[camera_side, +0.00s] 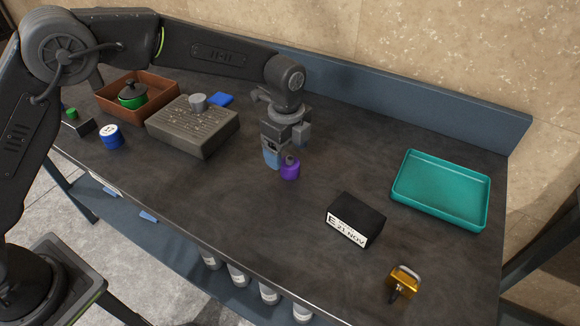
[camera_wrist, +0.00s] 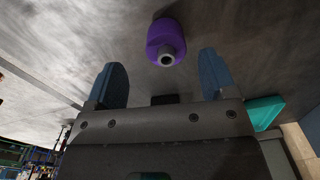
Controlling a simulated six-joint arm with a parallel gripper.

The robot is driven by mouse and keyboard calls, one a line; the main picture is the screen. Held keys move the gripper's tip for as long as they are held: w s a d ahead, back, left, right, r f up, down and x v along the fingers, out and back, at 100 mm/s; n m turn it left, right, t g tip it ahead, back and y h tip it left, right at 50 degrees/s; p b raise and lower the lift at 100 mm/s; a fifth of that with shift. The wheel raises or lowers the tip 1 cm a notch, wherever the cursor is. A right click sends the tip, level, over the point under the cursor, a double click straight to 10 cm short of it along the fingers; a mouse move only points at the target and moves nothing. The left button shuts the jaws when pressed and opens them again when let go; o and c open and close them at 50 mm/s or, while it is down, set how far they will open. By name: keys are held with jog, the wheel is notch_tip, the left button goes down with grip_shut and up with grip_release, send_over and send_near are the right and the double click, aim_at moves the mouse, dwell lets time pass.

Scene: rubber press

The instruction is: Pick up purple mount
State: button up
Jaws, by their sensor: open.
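The purple mount (camera_side: 290,170) is a short purple cylinder with a grey metal stub. In the side view the gripper hides part of the space behind the mount.
A black box with a white label (camera_side: 354,221) stands to the right, with a teal tray (camera_side: 440,190) behind it and a brass padlock-like part (camera_side: 404,282) in front. A grey perforated block (camera_side: 192,128), a brown tray (camera_side: 111,94) and a blue cylinder (camera_side: 111,137) stand left.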

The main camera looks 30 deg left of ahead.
aim_at(290, 158)
jog(key=f, duration=0.5)
jog(key=shift+w+d, duration=0.25)
jog(key=shift+c, duration=0.2)
jog(key=c, duration=1)
jog(key=shift+r, duration=0.15)
